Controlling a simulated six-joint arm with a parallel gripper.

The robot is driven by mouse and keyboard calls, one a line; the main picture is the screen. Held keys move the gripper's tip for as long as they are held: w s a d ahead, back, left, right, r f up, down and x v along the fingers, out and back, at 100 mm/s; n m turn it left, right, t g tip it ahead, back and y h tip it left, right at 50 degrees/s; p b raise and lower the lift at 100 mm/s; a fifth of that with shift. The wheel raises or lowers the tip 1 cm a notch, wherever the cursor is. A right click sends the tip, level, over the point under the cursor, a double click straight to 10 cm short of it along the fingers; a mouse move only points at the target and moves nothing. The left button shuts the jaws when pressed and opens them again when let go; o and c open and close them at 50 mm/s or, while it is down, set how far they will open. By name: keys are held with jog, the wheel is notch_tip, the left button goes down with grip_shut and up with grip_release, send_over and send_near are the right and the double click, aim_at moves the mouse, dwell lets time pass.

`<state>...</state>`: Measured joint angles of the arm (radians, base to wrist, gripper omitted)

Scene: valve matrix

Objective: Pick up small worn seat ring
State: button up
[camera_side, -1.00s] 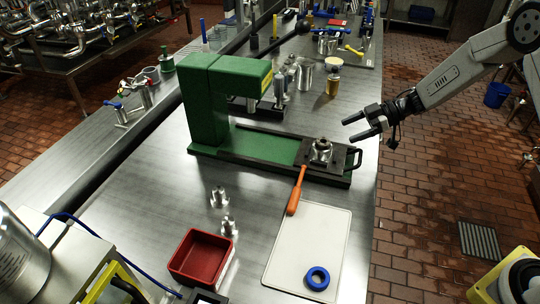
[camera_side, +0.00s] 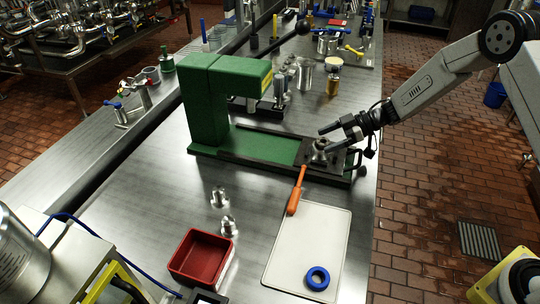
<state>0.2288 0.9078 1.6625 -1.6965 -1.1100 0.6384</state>
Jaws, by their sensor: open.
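My gripper (camera_side: 326,140) is open, with its fingers pointing left, at the upper right of a metal valve part (camera_side: 319,158). That part sits on the dark plate at the right end of the green press (camera_side: 225,105). One finger overlaps the part's top in the picture; I cannot tell whether they touch. No separate small worn seat ring can be made out; whether one sits in the metal part is too small to tell. A thick blue ring (camera_side: 318,278) lies flat on the white board (camera_side: 305,240).
An orange-handled tool (camera_side: 297,192) lies between the press and the white board. A red tray (camera_side: 202,257) and two small metal fittings (camera_side: 218,197) stand to the left. Metal and yellow containers (camera_side: 332,80) stand behind the press.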

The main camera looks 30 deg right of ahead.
jog(key=shift+w+a+f, duration=0.15)
jog(key=shift+a, duration=0.2)
grip_shut()
dwell(0.3)
